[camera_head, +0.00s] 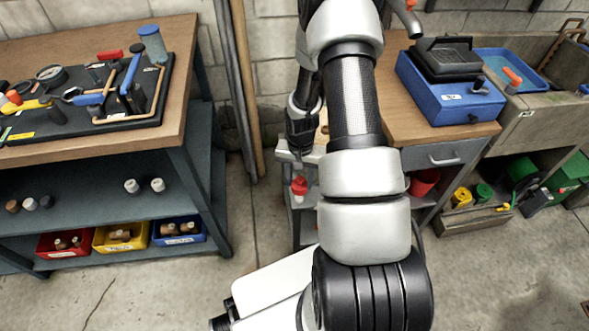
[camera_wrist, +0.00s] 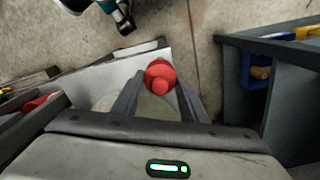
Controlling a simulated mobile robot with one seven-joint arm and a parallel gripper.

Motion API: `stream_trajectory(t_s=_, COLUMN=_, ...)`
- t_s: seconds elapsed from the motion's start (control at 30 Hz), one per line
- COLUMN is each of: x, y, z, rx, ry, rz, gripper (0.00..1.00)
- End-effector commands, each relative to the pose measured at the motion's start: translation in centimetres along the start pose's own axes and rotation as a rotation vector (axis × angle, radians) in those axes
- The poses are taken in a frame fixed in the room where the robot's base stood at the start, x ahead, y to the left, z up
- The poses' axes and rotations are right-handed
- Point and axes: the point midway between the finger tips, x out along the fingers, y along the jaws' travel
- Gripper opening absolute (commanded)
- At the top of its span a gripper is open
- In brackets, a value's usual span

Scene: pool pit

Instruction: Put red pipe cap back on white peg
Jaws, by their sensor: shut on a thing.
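The red pipe cap (camera_wrist: 160,74) sits between the two fingertips of my gripper (camera_wrist: 160,82) in the wrist view. My gripper is shut on it. In the head view a red piece (camera_head: 299,186), which looks like the same cap, shows just left of my arm, below the dark wrist; my fingers are hard to make out there. A pale rounded shape lies behind the cap in the wrist view, partly hidden by the fingers. I cannot pick out the white peg with certainty in either view.
A tool bench (camera_head: 188,85) with shelves stands on the left. White pieces (camera_head: 144,185) and coloured bins (camera_head: 120,236) sit on its lower shelves. A drawer workbench (camera_head: 397,100) with a blue machine (camera_head: 450,88) stands behind my arm. Open concrete floor lies between them.

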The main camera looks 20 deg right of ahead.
Motion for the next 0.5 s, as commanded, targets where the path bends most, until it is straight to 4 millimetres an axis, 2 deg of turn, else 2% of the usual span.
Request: stream_trajectory(t_s=0.5, x=4.7, y=0.0, z=0.0, rx=-0.001, ry=-0.001, rz=0.001, gripper=0.15)
